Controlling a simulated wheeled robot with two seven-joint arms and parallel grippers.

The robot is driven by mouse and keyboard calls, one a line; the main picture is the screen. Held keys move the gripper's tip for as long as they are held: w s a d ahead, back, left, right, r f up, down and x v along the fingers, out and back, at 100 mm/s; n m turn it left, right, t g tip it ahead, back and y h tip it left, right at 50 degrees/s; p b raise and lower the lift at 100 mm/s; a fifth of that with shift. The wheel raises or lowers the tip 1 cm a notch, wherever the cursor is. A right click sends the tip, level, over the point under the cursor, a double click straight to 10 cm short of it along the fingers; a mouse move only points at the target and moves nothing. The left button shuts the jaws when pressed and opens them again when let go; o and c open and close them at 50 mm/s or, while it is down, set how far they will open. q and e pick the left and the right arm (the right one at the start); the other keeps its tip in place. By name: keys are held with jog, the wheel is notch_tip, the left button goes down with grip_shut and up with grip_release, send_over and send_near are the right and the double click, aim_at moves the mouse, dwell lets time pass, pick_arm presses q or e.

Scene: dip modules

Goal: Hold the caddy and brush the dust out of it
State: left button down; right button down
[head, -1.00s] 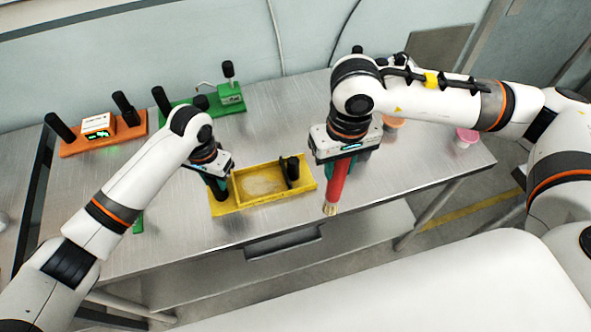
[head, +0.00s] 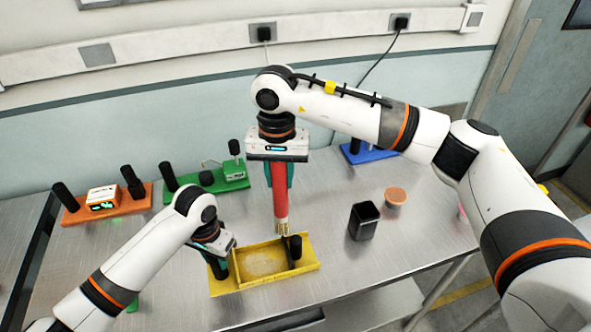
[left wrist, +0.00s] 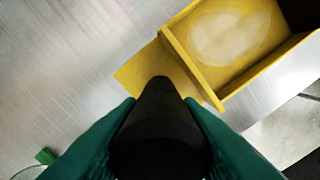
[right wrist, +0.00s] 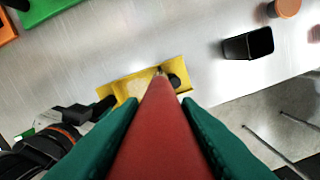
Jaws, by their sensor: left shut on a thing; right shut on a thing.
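The yellow caddy (head: 262,283) sits on the metal table, with a pale dust patch (left wrist: 228,38) on its tray floor. A black post stands at each end of the caddy. My left gripper (head: 219,262) is shut on the caddy's left black handle (left wrist: 160,125). My right gripper (head: 279,178) is shut on the red brush (head: 280,195) and holds it pointing down. The brush's bristle tip (head: 283,229) is over the back right part of the caddy, near the right post (head: 295,247). I cannot tell whether the bristles touch the caddy.
A black square cup (head: 363,222) and an orange-lidded tub (head: 395,196) stand right of the caddy. Orange (head: 108,209), green (head: 208,187) and blue (head: 370,154) modules with black posts line the back. The table is clear between the caddy and the cup.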

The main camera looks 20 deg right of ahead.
notch_tip(320, 180, down, 8)
jog(key=a+n, duration=0.1)
jog(key=a, duration=0.1)
jog(key=shift+s+a, duration=0.15)
dwell(0.5)
jog(key=shift+f, duration=0.85)
dwell(1.0)
jog(key=shift+a, duration=0.15)
jog(key=shift+s+a, duration=0.7)
jog(key=shift+a, duration=4.3)
jog(key=w+d, duration=0.1)
jog(key=d, duration=0.9)
jog(key=shift+r, duration=0.45)
